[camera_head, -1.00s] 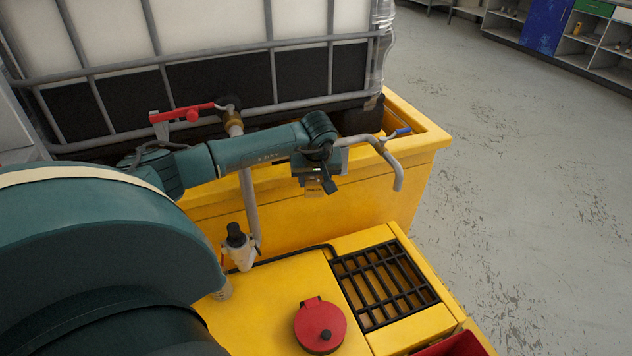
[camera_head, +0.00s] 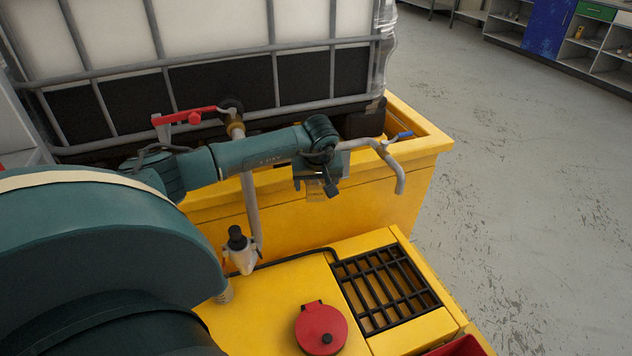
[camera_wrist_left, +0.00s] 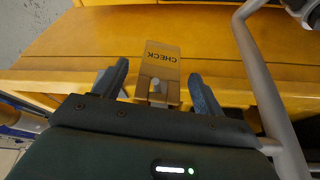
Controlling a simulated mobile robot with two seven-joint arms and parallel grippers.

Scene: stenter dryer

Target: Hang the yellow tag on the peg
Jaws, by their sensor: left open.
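The yellow tag (camera_wrist_left: 163,58), marked CHECK, shows tan-yellow in the left wrist view, its lettering upside down. A short grey peg (camera_wrist_left: 155,87) shows over the tag's end nearest my gripper; the tag appears to hang there, but the hole is not clear. My left gripper (camera_wrist_left: 158,85) is open, with one finger on each side of the tag and peg, apparently apart from both. In the head view, my left gripper (camera_head: 322,187) is in front of the yellow tub wall, and the tag (camera_head: 315,192) shows small and partly hidden below it. My right gripper is not in view.
A grey pipe (camera_head: 398,172) with a blue-handled valve is close right of my left gripper. The yellow tub (camera_head: 290,220) stands behind it. A red-handled valve (camera_head: 188,116), a black grate (camera_head: 385,285) and a red cap (camera_head: 320,328) are nearby. Open floor lies right.

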